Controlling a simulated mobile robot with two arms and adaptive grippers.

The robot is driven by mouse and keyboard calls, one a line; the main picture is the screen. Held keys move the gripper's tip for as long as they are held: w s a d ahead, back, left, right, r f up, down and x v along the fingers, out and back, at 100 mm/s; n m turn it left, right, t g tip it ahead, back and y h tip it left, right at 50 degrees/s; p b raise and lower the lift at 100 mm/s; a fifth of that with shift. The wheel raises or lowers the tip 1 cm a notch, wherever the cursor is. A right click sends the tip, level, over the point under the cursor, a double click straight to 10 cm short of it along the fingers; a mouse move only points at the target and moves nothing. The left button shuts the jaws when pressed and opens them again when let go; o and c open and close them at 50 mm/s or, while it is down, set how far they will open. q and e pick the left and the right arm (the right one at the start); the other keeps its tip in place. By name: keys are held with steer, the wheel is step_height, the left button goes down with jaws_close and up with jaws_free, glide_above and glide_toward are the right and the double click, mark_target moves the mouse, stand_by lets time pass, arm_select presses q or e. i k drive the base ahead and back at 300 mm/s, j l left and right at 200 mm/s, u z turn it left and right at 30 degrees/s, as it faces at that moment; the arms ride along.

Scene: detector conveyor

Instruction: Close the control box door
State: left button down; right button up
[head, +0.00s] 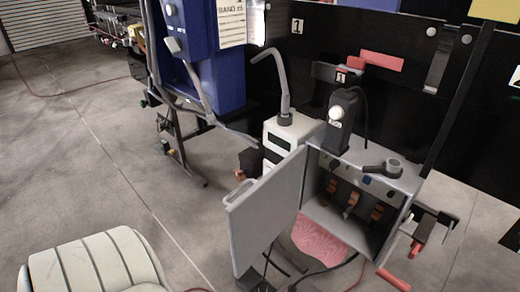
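The grey control box (411,183) stands at the right of the head view with its front open. Several copper-coloured and dark parts show inside it. Its flat grey door (265,212) hangs wide open, swung out to the left and toward me from the box's left edge. The lower end of the door is close to dark parts and cables on the floor. Neither of my grippers can be made out in the head view, and nothing is seen touching the door.
A white unit with a bent grey pipe (285,120) stands behind the door. A ribbed cream object (95,262) is at lower left.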

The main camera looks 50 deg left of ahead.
mark_target(255, 219)
steer(key=j+z, duration=0.25)
steer(key=j, duration=0.95)
steer(key=j+z, duration=0.2)
steer(key=j, duration=1)
